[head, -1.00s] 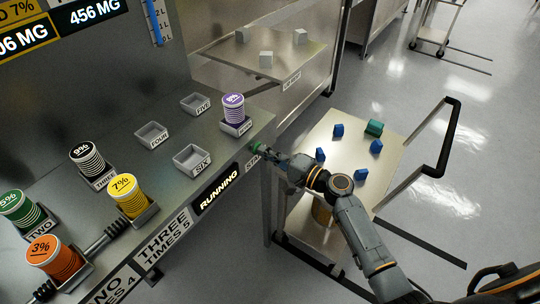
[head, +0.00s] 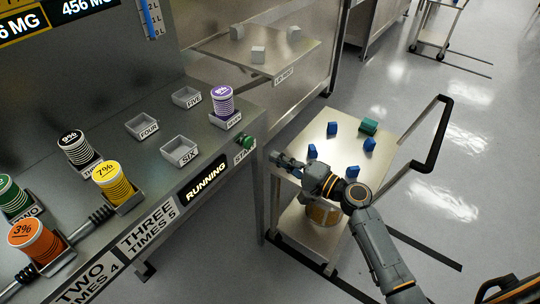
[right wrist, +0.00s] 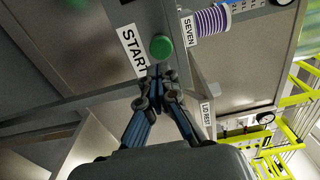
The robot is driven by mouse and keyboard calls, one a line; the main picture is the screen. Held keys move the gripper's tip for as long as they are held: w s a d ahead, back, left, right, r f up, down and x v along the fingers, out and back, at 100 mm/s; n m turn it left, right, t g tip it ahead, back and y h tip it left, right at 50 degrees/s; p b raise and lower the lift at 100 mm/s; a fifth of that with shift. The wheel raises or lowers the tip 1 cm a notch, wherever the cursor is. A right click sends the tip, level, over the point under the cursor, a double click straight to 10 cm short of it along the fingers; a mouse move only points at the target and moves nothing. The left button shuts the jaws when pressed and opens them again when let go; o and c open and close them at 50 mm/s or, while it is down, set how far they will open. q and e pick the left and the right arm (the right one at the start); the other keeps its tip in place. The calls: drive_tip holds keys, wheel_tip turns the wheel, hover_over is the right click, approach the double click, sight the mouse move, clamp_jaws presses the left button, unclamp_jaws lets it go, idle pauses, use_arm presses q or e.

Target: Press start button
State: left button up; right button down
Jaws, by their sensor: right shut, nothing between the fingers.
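The green start button (head: 245,143) sits at the right end of the bench's front face, beside a label reading START that is partly legible. In the right wrist view the round green button (right wrist: 161,47) is just beyond my fingertips, beside the START label (right wrist: 131,50). My right gripper (head: 275,157) is shut and empty. It is to the right of the button, with a visible gap in the head view. The closed fingertips also show in the right wrist view (right wrist: 158,72). My left gripper is not in view.
A lit panel (head: 203,180) reads RUNNING. A purple-striped cup (head: 223,101) stands in holder SEVEN above the button. Other coloured cups and empty trays line the bench. A steel cart (head: 300,137) with blue blocks stands under my right arm.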

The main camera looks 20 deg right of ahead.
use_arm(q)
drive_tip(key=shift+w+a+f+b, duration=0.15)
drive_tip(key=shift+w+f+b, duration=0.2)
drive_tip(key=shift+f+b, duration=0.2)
use_arm(e)
drive_tip(key=v, duration=0.6)
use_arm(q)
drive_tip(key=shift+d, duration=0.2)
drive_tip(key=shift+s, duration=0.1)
